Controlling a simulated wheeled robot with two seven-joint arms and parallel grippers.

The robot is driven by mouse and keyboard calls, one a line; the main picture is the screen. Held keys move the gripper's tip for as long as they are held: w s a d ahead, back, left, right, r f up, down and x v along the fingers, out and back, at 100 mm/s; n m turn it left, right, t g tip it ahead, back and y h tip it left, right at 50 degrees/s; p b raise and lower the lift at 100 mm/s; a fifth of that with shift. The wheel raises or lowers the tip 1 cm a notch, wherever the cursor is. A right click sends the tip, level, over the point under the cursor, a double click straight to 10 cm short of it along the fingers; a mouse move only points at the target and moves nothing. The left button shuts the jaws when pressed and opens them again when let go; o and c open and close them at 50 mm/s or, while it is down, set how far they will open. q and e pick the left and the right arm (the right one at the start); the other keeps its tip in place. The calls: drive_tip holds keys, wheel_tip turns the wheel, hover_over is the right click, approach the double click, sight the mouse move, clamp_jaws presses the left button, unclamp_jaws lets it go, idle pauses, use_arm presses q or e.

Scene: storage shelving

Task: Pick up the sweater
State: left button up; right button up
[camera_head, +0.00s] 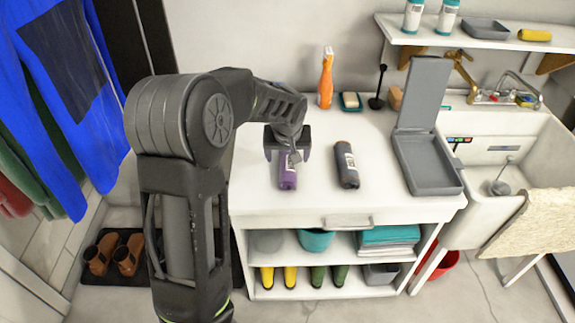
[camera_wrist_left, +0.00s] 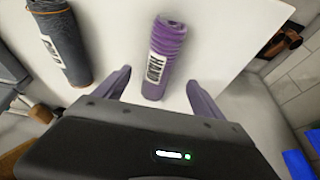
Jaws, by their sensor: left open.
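A rolled purple knit-like bundle (camera_head: 288,172) with a white label lies on the white counter, below my left gripper (camera_head: 287,156) in the head view. It looks like a rolled garment. In the left wrist view the purple roll (camera_wrist_left: 168,50) lies ahead of and between the two open fingers, its label reading roughly "HAND". The fingers do not visibly touch it. A dark grey roll (camera_head: 346,165) with a label lies to its right, and shows at the left of the wrist view (camera_wrist_left: 60,40), labelled "COLD". My right gripper is not in view.
A grey open box (camera_head: 430,165) with raised lid stands right of the rolls, beside the sink (camera_head: 500,150). An orange spray bottle (camera_head: 326,80) stands at the back. Blue clothes (camera_head: 70,90) hang at left. Counter in front of the rolls is clear.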

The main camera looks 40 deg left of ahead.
sight(287, 161)
use_arm(q)
drive_tip(key=shift+f, duration=0.15)
drive_tip(key=x, duration=0.5)
drive_tip(key=shift+w+a+p, duration=0.1)
drive_tip(key=shift+w+p, duration=0.05)
drive_tip(key=shift+p, duration=0.15)
drive_tip(key=shift+c, duration=0.3)
clamp_jaws()
idle(0.9)
